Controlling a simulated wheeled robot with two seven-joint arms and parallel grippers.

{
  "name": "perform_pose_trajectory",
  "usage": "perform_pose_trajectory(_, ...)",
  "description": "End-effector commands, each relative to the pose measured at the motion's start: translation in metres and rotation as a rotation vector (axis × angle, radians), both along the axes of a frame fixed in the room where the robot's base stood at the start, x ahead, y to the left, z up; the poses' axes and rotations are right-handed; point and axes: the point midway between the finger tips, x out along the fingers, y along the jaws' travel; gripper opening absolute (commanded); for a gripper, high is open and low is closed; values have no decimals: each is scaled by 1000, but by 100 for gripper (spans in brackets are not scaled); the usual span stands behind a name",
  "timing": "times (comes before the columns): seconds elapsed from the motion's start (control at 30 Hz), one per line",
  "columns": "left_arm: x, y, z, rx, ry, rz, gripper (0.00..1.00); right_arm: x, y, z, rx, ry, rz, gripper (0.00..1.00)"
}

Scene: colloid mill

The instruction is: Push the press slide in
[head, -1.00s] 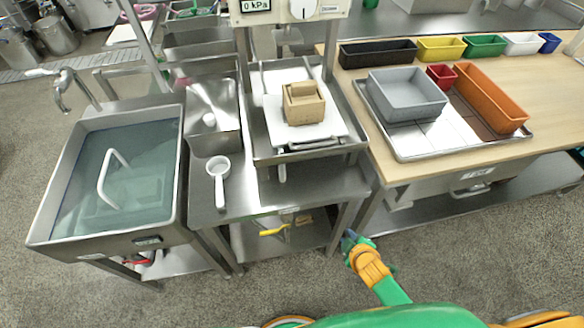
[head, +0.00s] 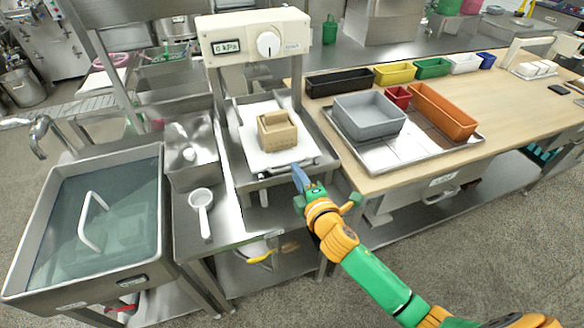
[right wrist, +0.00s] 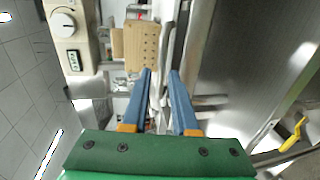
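The press slide (head: 254,157) is a pale plate in a metal frame under the press head (head: 254,37). It juts out toward me, with a bar handle along its front edge. A light wooden mould (head: 277,131) with holes sits on it; the mould also shows in the right wrist view (right wrist: 141,48). My right gripper (head: 298,170) is at the front right corner of the slide, close to the handle. In the right wrist view its blue fingers (right wrist: 160,74) are apart, with a metal bar just beyond the tips. Contact cannot be told. My left gripper is not in view.
A water-filled sink (head: 137,215) stands at the left. A white ladle (head: 201,197) lies on the steel bench.

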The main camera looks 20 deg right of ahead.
Motion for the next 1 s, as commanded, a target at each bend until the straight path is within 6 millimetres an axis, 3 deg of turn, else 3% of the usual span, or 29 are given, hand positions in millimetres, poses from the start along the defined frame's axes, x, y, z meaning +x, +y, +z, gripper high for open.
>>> perform_pose_trajectory(0.23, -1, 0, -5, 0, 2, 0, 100, 33, 1, -8, 2, 1, -1, 27)
perform_pose_trajectory(0.57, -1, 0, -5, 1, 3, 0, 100, 40, 1, -9, 3, 3, -1, 27)
perform_pose_trajectory(0.6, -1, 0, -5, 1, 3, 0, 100, 39, 1, -9, 3, 3, -1, 25)
perform_pose_trajectory(0.7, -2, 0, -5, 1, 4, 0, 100, 39, 1, -9, 3, 3, -1, 0)
perform_pose_trajectory(1.0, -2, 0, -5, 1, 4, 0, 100, 39, 1, -10, 3, 3, -1, 0)
